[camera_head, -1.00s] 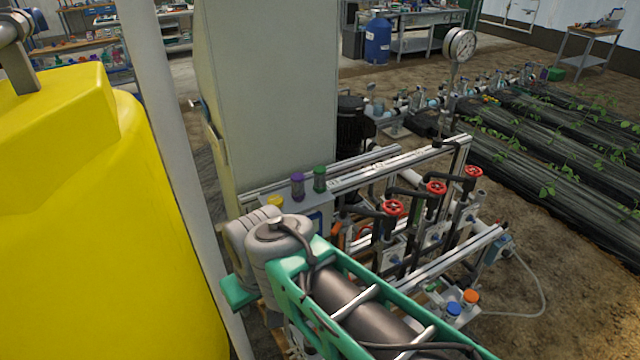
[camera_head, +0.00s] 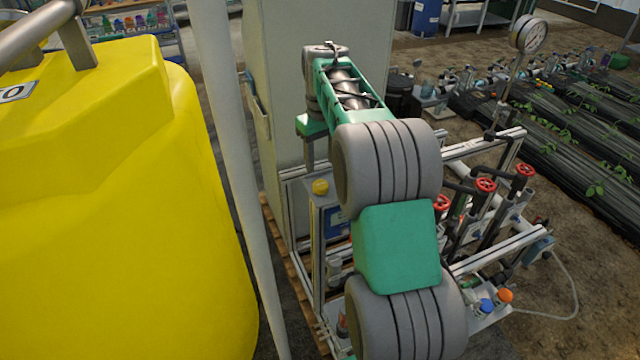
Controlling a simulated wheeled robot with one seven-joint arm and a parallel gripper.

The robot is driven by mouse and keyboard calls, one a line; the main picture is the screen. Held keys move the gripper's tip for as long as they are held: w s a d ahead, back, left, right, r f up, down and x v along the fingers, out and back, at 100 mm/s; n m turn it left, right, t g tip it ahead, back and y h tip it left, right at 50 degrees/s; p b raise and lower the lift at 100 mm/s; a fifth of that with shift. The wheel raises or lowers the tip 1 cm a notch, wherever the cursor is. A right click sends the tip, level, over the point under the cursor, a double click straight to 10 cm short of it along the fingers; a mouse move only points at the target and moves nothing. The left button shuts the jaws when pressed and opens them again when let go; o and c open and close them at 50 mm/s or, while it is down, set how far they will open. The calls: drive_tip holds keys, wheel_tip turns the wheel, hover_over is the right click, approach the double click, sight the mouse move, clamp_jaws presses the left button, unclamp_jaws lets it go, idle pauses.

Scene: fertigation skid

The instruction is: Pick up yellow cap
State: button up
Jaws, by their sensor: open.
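The yellow cap (camera_head: 320,187) is small and round and sits on top of the grey box at the near left end of the skid. It is in plain view just left of my large grey arm joint. My gripper (camera_head: 314,146) is at the far end of my arm, below the small green wrist part. It is above and slightly behind the cap in the picture, apart from it. Its jaws are small and partly hidden, they look open, and nothing shows between them.
Red valve wheels (camera_head: 485,185) stand on the skid at right. A blue cap (camera_head: 486,305) and an orange cap (camera_head: 505,296) are at lower right. A white post (camera_head: 235,150) and a yellow tank (camera_head: 110,220) stand at left. A tall grey cabinet (camera_head: 285,75) rises behind my arm.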

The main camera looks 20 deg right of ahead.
sight(321, 184)
drive_tip(key=shift+w+d+f, duration=0.15)
drive_tip(key=shift+w+f, duration=0.05)
drive_tip(key=shift+f, duration=0.1)
drive_tip(key=f, duration=0.2)
drive_tip(key=f+p, duration=0.1)
drive_tip(key=f, duration=0.3)
drive_tip(key=shift+s+a+f+p, duration=0.2)
drive_tip(key=shift+s+a+p, duration=0.05)
drive_tip(key=shift+p, duration=0.1)
drive_tip(key=shift+f, duration=0.4)
drive_tip(key=shift+c, duration=0.4)
drive_tip(key=c, duration=1)
drive_tip(key=shift+r, duration=0.1)
